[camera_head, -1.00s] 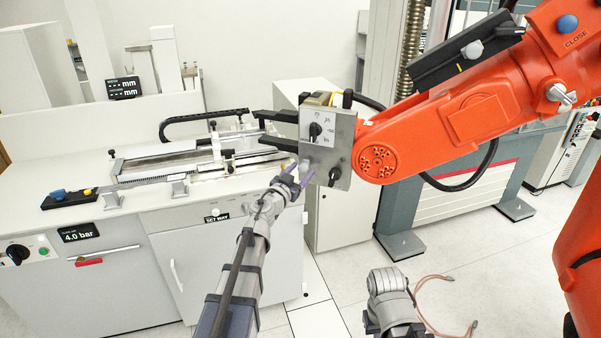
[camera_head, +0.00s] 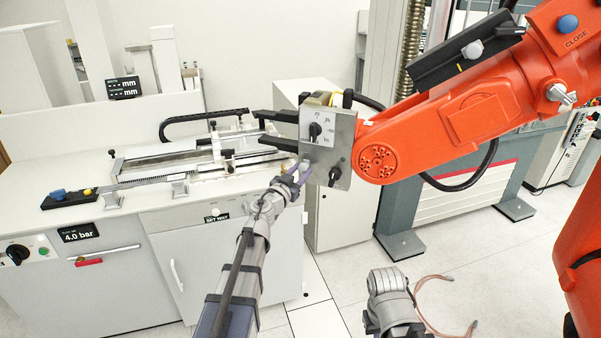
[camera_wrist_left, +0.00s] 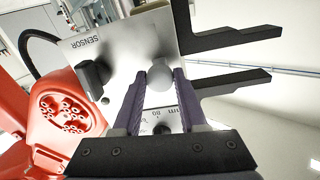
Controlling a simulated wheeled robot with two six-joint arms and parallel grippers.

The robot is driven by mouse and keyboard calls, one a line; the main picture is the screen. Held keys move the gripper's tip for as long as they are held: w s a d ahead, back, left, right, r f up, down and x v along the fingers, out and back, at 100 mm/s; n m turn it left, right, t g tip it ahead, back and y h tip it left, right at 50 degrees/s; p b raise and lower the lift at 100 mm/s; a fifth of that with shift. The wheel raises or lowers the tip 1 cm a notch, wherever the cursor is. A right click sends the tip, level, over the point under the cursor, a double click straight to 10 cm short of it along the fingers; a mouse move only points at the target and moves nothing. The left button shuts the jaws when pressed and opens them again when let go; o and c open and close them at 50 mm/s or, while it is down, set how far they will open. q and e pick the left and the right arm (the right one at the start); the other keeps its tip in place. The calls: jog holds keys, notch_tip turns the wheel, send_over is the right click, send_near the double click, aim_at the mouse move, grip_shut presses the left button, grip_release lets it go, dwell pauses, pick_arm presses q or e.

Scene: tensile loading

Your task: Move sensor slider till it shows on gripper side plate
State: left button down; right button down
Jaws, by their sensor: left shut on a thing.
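The metal side plate (camera_head: 345,135) is on the end of the orange arm. It carries a dial with a black knob (camera_head: 315,131) and another black knob (camera_head: 333,176) at its lower right. My left gripper (camera_head: 299,172) is at the plate's lower left edge. In the left wrist view, its purple fingers (camera_wrist_left: 158,98) are shut on a grey round knob (camera_wrist_left: 160,74) on the plate. A "SENSOR" label (camera_wrist_left: 87,42) reads upside down there, near a black knob (camera_wrist_left: 93,77). A scale (camera_wrist_left: 170,119) shows partly between the fingers. My right gripper (camera_head: 389,283) is low in front; its fingers are unclear.
Two black jaws (camera_head: 275,130) reach left from the plate over the bench. A metal rail fixture (camera_head: 180,160) lies on the white bench (camera_head: 70,215). The orange arm (camera_head: 450,125) fills the upper right. Open floor (camera_head: 480,260) lies at the lower right.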

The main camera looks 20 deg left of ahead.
pick_arm(q)
jog(key=shift+r, duration=0.1)
dwell(0.5)
jog(key=shift+r+p, duration=0.3)
jog(key=shift+p, duration=0.1)
jog(key=shift+c, duration=2.3)
grip_release()
jog(key=shift+s, duration=0.1)
jog(key=s+a, duration=0.1)
jog(key=s, duration=0.6)
jog(key=shift+s+a, duration=0.15)
jog(key=shift+s, duration=0.1)
jog(key=shift+f, duration=0.1)
